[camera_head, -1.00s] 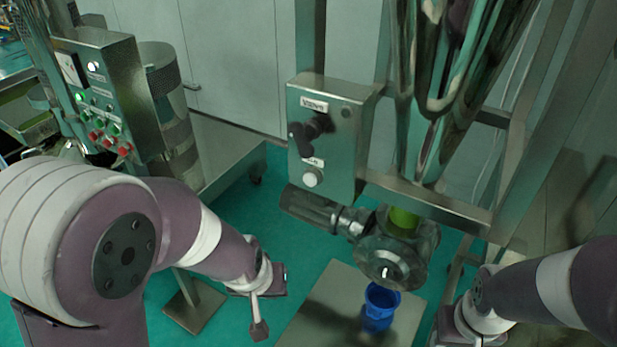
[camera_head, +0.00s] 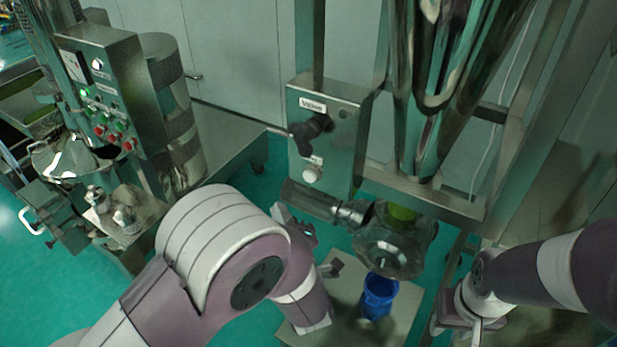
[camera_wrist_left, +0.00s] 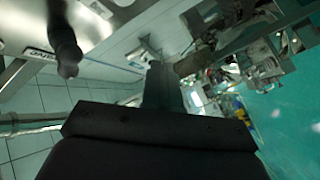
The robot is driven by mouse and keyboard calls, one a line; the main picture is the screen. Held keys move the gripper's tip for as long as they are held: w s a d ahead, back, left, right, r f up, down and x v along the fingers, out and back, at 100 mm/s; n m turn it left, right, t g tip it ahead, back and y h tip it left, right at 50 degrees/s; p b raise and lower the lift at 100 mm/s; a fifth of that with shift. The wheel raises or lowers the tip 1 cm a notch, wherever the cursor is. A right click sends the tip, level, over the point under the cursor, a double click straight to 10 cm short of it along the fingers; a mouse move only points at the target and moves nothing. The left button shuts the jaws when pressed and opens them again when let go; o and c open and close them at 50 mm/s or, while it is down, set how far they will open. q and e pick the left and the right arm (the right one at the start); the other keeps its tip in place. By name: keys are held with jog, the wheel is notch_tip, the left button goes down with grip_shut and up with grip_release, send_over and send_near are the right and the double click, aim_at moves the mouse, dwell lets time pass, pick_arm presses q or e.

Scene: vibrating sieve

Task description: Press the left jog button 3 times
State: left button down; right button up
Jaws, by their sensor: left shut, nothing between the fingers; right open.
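A steel control box (camera_head: 345,165) stands mid-view, with a black knob (camera_head: 315,128) and a white round button (camera_head: 311,174) below it. A second panel (camera_head: 100,95) at the left carries green buttons (camera_head: 98,117) and red buttons (camera_head: 113,137). I cannot read which button is the left jog button. My left gripper (camera_head: 279,212) is low and left of the box, partly hidden by my arm. In the left wrist view its fingers (camera_wrist_left: 160,85) are shut and empty, apart from the knob (camera_wrist_left: 66,48) at upper left. My right gripper (camera_head: 470,322) is open at lower right, partly cut off.
A steel hopper (camera_head: 432,100) and frame posts stand at the right. Green floor (camera_head: 45,275) is clear at the lower left.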

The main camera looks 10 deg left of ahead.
aim_at(309, 176)
pick_arm(q)
jog(key=w+d+b, duration=0.1)
jog(key=w+d, duration=0.1)
jog(key=w, duration=0.5)
jog(key=shift+w+d, duration=0.2)
jog(key=shift+d, duration=0.05)
jog(key=shift+b, duration=0.3)
dwell(1.5)
jog(key=shift+w+d, duration=0.2)
jog(key=shift+w, duration=0.2)
jog(key=shift+w+d+b, duration=0.15)
jog(key=shift+w+b, duration=0.15)
jog(key=shift+w, duration=0.1)
dwell(0.6)
dwell(0.3)
jog(key=shift+s+a, duration=0.3)
jog(key=shift+s, duration=0.55)
jog(key=shift+s, duration=0.1)
